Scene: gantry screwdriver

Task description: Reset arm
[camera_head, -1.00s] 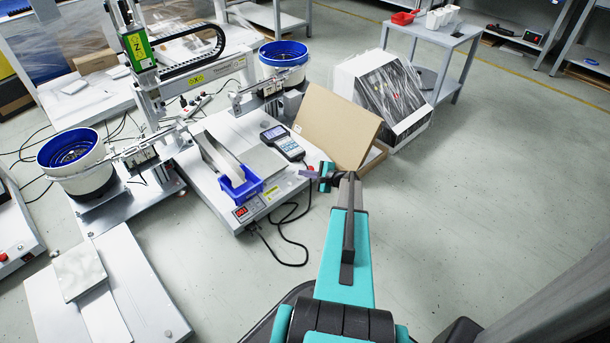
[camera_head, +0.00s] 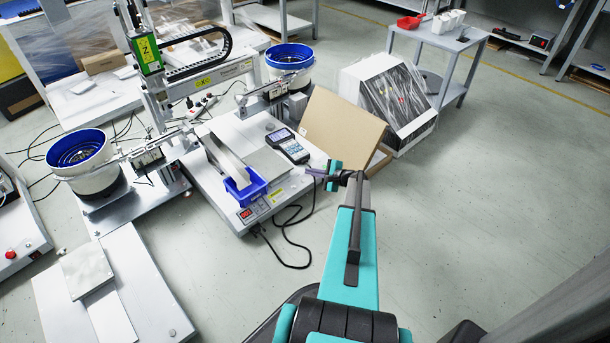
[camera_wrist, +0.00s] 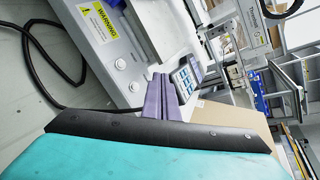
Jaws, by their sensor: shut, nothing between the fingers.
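My gripper (camera_head: 318,172) is at the end of my teal arm, in front of the gantry machine's right front corner in the head view. In the wrist view its two purple-grey fingers (camera_wrist: 162,98) lie together, with nothing between them. The gantry screwdriver machine (camera_head: 195,82) stands at the left of centre. A blue bin (camera_head: 246,190) sits at the front of its bed. A handheld controller (camera_head: 288,147) lies on the bed to the right of the bin; it also shows in the wrist view (camera_wrist: 187,78) beyond the fingers.
Two blue-and-white bowl feeders (camera_head: 85,165) (camera_head: 287,62) flank the machine. An open cardboard box (camera_head: 340,130) and a plastic-wrapped unit (camera_head: 388,100) stand to its right. A black cable (camera_head: 288,262) lies on the floor in front.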

